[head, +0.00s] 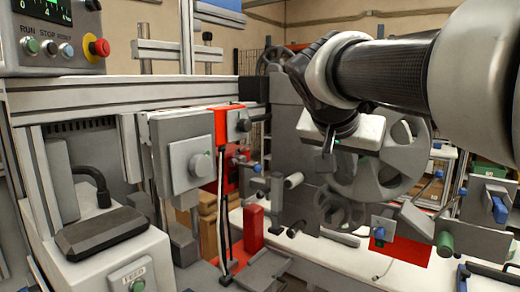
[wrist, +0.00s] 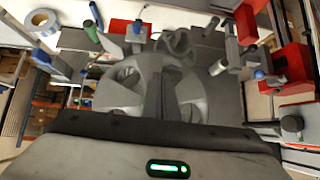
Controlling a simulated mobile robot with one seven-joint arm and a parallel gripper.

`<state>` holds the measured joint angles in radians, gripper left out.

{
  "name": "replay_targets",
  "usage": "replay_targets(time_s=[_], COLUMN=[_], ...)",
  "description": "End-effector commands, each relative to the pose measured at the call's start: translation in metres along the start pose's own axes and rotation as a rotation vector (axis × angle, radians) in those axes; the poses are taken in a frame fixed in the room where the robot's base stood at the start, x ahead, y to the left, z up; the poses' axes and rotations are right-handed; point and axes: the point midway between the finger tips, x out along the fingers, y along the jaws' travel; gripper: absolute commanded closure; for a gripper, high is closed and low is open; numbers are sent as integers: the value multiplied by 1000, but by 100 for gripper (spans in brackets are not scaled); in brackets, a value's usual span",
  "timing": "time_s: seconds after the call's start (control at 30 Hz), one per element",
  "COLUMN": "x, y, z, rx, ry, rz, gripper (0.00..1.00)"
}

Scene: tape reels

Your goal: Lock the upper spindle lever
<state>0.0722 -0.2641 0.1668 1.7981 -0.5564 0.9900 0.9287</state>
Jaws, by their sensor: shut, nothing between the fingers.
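The upper reel (head: 410,170) is a large grey spoked wheel standing upright at the right of the head view. It fills the middle of the wrist view (wrist: 118,92). My gripper (head: 358,130) is in front of its upper left part and covers much of its hub. Its fingers are not clear in the head view. In the wrist view my gripper's body (wrist: 170,150) fills the bottom, and the gripper is shut and empty. I cannot make out the upper spindle lever; the hub is hidden. A smaller grey wheel (head: 338,210) shows below the reel.
A control box (head: 55,40) with a red stop button is at upper left. A grey box (head: 190,165) and red bracket (head: 230,130) stand left of the reel. Blue-handled (head: 498,210) and green-handled (head: 445,243) fittings are at lower right. A white bench (head: 320,250) lies below.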

Motion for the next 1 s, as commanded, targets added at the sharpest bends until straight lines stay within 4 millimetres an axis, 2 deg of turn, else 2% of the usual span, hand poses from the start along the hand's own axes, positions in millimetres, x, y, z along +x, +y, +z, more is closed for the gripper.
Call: replay_targets(time_s=[0.1,0.37,1.0], x=[10,24,11], y=[0,1,0], z=[8,13,-1], rx=[1,0,0], ry=[-1,-1,-1], rz=[0,0,-1], gripper=[100,100,100])
